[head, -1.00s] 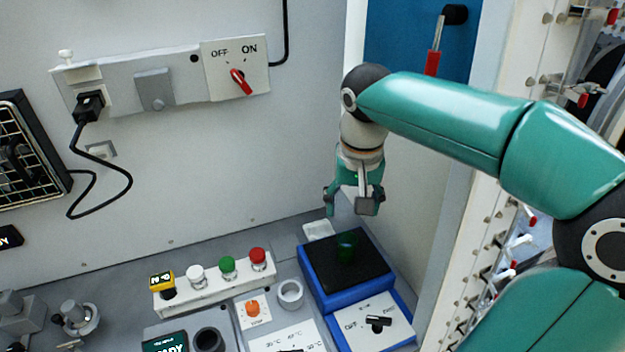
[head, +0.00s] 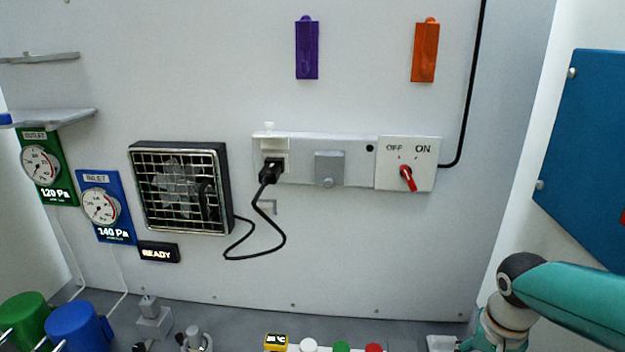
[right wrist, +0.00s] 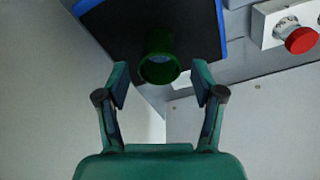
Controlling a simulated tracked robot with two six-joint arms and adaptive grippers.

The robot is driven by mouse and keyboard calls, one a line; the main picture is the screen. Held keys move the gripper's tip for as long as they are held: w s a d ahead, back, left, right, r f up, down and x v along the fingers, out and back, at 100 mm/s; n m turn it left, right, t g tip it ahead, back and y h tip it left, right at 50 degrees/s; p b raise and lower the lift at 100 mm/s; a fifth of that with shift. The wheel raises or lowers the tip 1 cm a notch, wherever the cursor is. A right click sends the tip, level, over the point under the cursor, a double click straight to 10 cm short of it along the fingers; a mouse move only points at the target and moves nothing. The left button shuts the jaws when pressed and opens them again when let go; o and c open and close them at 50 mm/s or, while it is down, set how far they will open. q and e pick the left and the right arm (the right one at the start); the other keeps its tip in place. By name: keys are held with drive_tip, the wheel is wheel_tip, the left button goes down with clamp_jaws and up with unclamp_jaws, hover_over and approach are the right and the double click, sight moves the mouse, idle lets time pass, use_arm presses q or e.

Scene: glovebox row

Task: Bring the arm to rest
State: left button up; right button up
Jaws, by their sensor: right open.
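My right arm (head: 575,295) enters the head view at the lower right, in front of the back wall. Its gripper is mostly cut off by the bottom edge there. In the right wrist view my right gripper (right wrist: 160,84) is open, with nothing between its fingers. A green cup (right wrist: 159,65) stands on a black plate (right wrist: 116,30) with blue edges, beyond the fingertips and apart from them. My left gripper is in neither view.
A red button (right wrist: 301,40) shows at the right of the wrist view. The back wall carries a fan (head: 180,188), a power strip with an OFF/ON switch (head: 407,164), and gauges. A blue panel (head: 590,150) is at the right.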

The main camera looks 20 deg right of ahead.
drive_tip(key=shift+r, duration=0.6)
